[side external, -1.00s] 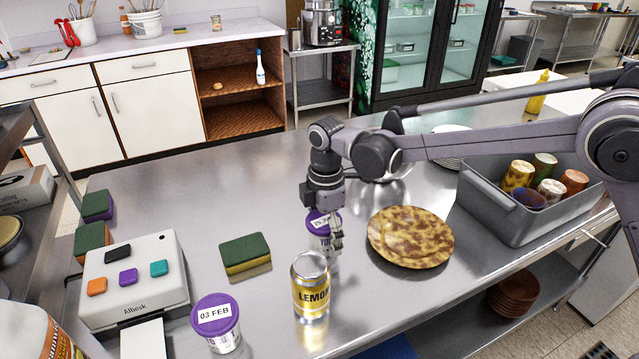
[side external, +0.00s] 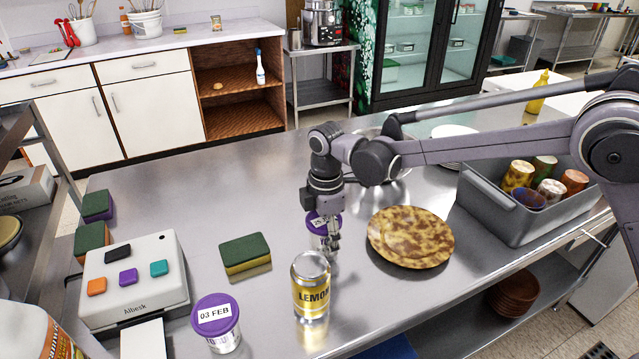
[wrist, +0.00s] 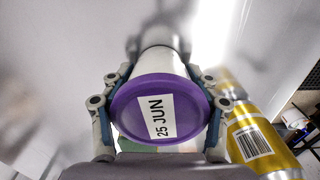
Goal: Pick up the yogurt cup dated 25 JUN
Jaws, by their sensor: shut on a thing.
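The yogurt cup dated 25 JUN (wrist: 128,103) has a purple lid and a white label, which reads clearly in the wrist view. In the side view the same cup (side external: 318,223) is partly hidden by my gripper (side external: 328,240). In the wrist view my gripper (wrist: 158,115) has a finger on each side of the cup and is shut on it. I cannot tell whether the cup's base is touching the steel counter. Another purple-lidded yogurt cup, dated 03 FEB (side external: 216,325), stands at the front left.
A yellow lemon can (side external: 311,288) stands close in front of the held cup; it also shows in the wrist view (wrist: 255,145). A sponge (side external: 245,255) lies left.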

